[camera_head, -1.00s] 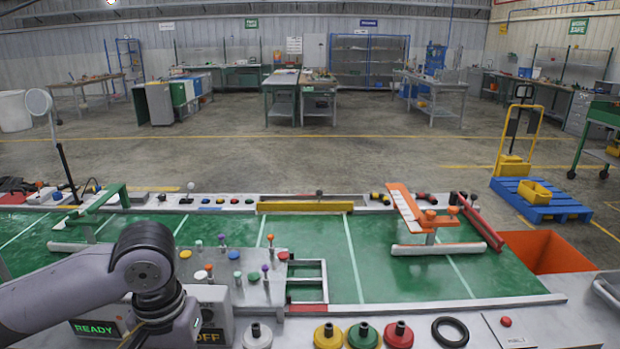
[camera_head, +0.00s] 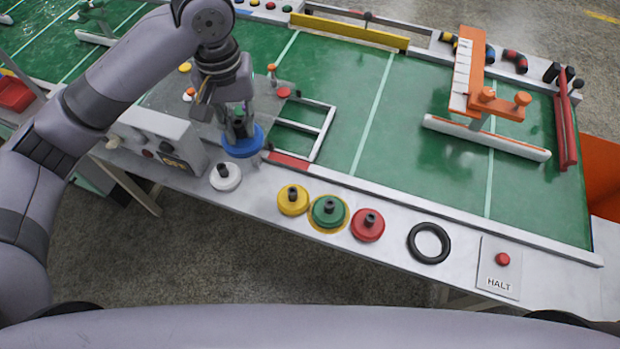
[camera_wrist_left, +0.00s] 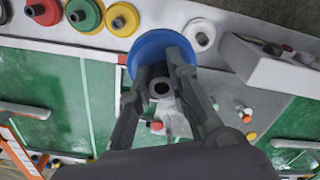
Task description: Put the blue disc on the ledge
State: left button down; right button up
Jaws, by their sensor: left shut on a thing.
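The blue disc (camera_head: 243,147) has a dark knob, and my left gripper (camera_head: 238,122) is shut on that knob. In the head view the disc appears at the inner edge of the silver ledge (camera_head: 393,229), just behind the white disc (camera_head: 225,177). I cannot tell whether it touches anything below. In the left wrist view the blue disc (camera_wrist_left: 149,47) lies flat between the white disc (camera_wrist_left: 200,35) and the green field, with the fingers on both sides of its knob. My right gripper is not in view.
Along the ledge sit a yellow disc (camera_head: 292,200), a green disc (camera_head: 328,211), a red disc (camera_head: 367,225), a black ring (camera_head: 428,243) and a HALT button plate (camera_head: 498,268). A grey box (camera_head: 158,141) stands left of the blue disc. Bare ledge shows between the white and yellow discs.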

pick_arm(q)
jog(key=shift+w+d+f, duration=0.15)
jog(key=shift+d+f, duration=0.05)
jog(key=shift+f, duration=0.5)
jog(key=f, duration=1.4)
jog(key=shift+a+f, duration=0.25)
jog(key=shift+f, duration=0.15)
notch_tip(320, 180, down, 4)
jog(key=shift+r, duration=0.15)
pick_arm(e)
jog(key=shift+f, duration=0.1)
pick_arm(q)
jog(key=c, duration=1.9)
grip_release()
jog(key=o, duration=0.4)
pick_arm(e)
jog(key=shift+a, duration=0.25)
